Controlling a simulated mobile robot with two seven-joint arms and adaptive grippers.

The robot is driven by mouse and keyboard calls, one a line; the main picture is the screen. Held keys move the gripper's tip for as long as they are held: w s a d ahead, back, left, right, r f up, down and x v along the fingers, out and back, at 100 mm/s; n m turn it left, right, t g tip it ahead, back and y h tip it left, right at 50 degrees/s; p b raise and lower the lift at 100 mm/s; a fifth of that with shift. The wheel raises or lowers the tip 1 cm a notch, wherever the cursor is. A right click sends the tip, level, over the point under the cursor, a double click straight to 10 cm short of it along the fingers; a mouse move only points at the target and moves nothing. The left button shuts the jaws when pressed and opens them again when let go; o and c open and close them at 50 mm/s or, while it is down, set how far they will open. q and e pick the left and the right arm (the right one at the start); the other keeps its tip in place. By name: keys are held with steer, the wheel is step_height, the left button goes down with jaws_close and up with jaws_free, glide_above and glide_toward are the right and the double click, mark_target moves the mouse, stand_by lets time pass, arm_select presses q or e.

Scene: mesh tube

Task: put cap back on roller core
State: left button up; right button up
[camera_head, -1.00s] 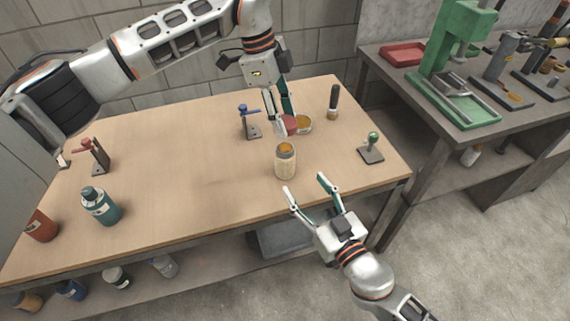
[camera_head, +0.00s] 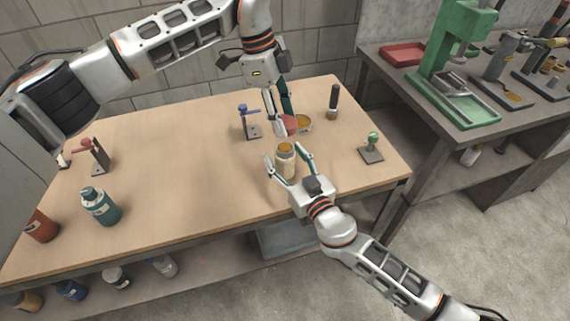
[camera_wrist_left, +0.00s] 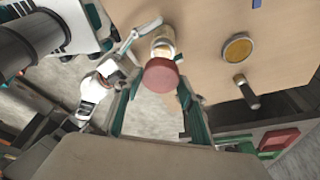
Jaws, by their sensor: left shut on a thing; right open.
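The roller core (camera_head: 286,168), a pale cylinder with a grey, orange-topped upper end, stands upright on the wooden table. It also shows in the left wrist view (camera_wrist_left: 163,36). My left gripper (camera_head: 283,122) is shut on the red cap (camera_head: 289,124), holding it behind and above the core in the head view. In the left wrist view the cap (camera_wrist_left: 161,77) sits between the fingertips and overlaps the core's edge. My right gripper (camera_head: 286,158) is open, with one finger on each side of the core. Whether those fingers touch it cannot be told.
A round amber-filled dish (camera_head: 304,124) lies beside the cap. A dark-handled tool (camera_head: 333,104) stands behind it. A blue-handled clamp (camera_head: 249,124) is left of the cap, a green-knobbed one (camera_head: 372,150) to the right. A teal bottle (camera_head: 100,207) stands left. The table's middle left is clear.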

jaws_close()
arm_select(q)
glide_above(286, 148)
steer(key=shift+w+a+f, duration=0.1)
steer(key=shift+a+f, duration=0.1)
steer(key=shift+f, duration=1.05)
steer(key=shift+w+a+f, duration=0.1)
steer(key=shift+a+f, duration=0.05)
steer(key=shift+f, duration=1.1)
steer(key=shift+f, duration=0.1)
steer(key=shift+f, duration=0.8)
steer(key=shift+f, duration=0.55)
